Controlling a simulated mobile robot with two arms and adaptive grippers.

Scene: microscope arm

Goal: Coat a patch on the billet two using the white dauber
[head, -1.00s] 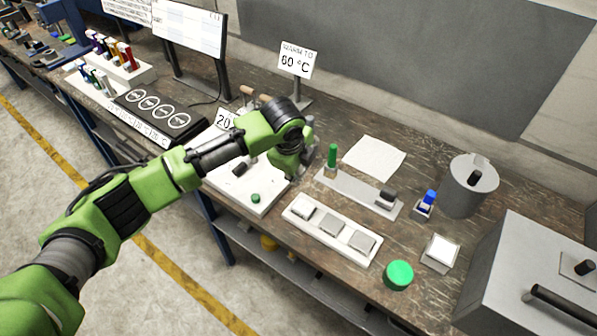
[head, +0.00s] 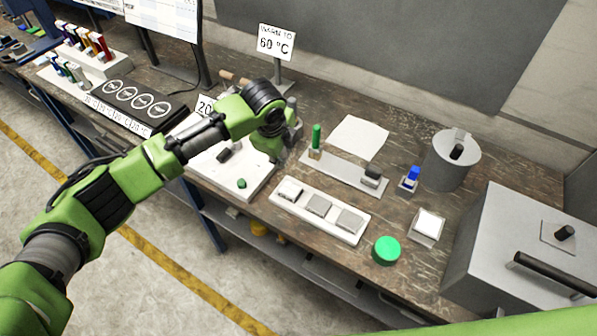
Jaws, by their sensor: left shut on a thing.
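My left gripper (head: 284,150) is above the white board, left of a green-handled upright. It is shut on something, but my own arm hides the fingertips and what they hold. I cannot make out a white dauber anywhere. A blue-topped piece (head: 411,178) stands in a small holder to the right. My right gripper is not in view.
A white board (head: 257,177) with a green knob lies under my left wrist. A green round lid (head: 386,250), a small white-topped block (head: 428,224), a grey canister (head: 453,165) and a large grey box (head: 500,230) stand right. A white sheet (head: 359,137) lies behind.

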